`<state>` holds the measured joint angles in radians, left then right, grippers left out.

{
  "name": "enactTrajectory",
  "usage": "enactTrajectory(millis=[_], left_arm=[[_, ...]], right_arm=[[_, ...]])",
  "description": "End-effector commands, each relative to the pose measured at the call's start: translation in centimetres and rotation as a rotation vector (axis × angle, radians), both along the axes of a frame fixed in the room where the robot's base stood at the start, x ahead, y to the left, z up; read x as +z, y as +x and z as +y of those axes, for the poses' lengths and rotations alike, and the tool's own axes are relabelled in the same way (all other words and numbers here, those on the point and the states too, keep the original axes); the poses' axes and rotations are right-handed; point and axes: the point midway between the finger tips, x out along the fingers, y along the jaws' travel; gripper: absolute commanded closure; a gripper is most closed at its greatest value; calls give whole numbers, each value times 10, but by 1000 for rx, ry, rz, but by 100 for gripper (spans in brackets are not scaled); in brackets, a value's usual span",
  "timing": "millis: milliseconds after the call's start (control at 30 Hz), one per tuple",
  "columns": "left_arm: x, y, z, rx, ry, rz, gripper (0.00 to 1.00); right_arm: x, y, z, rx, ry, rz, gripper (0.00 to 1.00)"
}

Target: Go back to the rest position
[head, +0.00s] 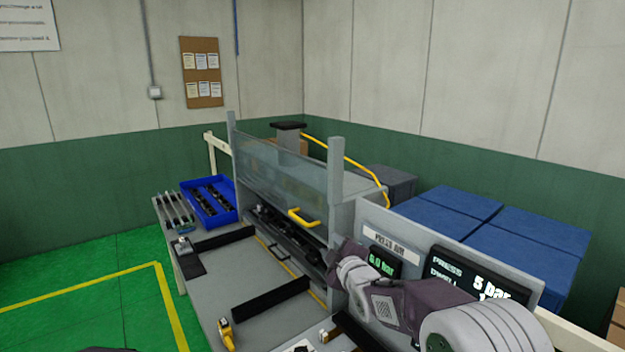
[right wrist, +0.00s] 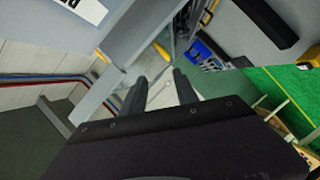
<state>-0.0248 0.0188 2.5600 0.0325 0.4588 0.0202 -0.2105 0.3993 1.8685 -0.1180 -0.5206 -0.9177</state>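My right arm comes in from the right in the head view, with its wrist end (head: 343,256) beside the right post of the press (head: 336,185), in front of the display panel. I cannot make out its fingertips there. In the right wrist view my right gripper (right wrist: 160,90) shows two dark fingers standing apart, with nothing seen between them. My left gripper is not in view. The press has a clear guard (head: 275,175) with a yellow handle (head: 300,217), and a dark long part (head: 285,235) lies below it.
A blue bin (head: 228,208) with dark parts stands left of the press, beside a rack of strips (head: 173,210). The panel (head: 460,255) reads 6.0 bar and 5 bar. Blue boxes (head: 490,240) stand behind. The grey bench (head: 230,280) has dark bars and a yellow tool (head: 226,334).

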Motion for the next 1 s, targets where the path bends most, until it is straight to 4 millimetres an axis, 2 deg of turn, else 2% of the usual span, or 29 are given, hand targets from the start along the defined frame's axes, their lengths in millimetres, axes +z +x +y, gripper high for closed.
enactTrajectory(millis=[67,167,367,467,567,667,700,800,900,1000], left_arm=[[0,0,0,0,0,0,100],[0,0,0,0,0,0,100],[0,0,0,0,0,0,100],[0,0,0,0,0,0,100],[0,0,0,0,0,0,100],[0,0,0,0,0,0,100],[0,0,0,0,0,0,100],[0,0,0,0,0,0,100],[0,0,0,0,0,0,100],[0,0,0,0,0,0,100]], right_arm=[[9,-5,-17,-27,3,-6,64],[3,-19,-40,-69,6,40,64],[-43,-64,-81,-183,83,256,64],[-77,-97,-100,-263,153,410,64],[-118,-146,-117,-375,249,604,64],[-165,-213,-128,-537,367,844,64],[-181,-241,-130,-607,410,939,64],[-210,-301,-130,-771,492,1133,64],[-224,-341,-129,-917,551,1261,64],[-225,-353,-129,-1008,604,1301,64]])
